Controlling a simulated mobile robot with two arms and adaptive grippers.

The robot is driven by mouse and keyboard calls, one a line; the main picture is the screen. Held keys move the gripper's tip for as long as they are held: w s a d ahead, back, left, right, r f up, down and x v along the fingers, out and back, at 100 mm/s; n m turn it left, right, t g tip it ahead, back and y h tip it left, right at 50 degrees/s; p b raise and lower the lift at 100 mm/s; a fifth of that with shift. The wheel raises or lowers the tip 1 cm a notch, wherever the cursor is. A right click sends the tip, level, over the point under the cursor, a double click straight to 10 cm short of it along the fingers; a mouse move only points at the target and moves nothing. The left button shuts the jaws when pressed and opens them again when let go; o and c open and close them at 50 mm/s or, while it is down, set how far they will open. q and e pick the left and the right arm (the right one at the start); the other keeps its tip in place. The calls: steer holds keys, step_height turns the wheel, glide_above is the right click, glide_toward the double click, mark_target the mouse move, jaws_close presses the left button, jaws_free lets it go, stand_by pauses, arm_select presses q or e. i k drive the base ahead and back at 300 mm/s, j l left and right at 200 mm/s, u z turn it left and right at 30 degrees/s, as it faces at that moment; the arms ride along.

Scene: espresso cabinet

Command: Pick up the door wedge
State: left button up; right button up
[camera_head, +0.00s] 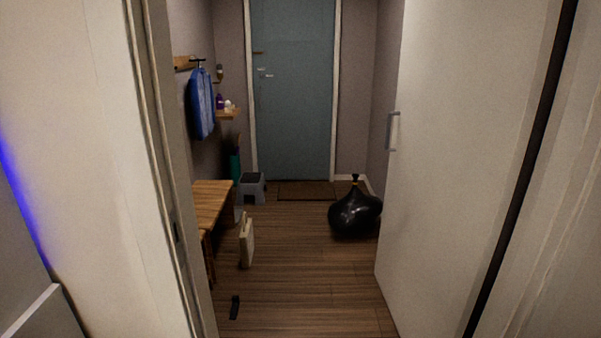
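A small, dark, narrow object lies on the wooden floor just beyond the doorway, left of the middle; it looks like the door wedge (234,307). It lies apart from the door frame and from the open door. Neither of my grippers shows in the head view.
A white door (440,150) stands open at the right. The door frame (165,190) bounds the left. Beyond are a wooden bench (211,200), a pale upright board-like thing (246,241), a grey step stool (252,188) and a black bag (354,212). The middle floor is clear.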

mark_target(235, 298)
steer(key=i, duration=0.7)
steer(key=i+l+u, duration=0.1)
steer(key=i, duration=0.65)
steer(key=i+l, duration=0.1)
steer(key=i, duration=0.6)
steer(key=u, duration=0.05)
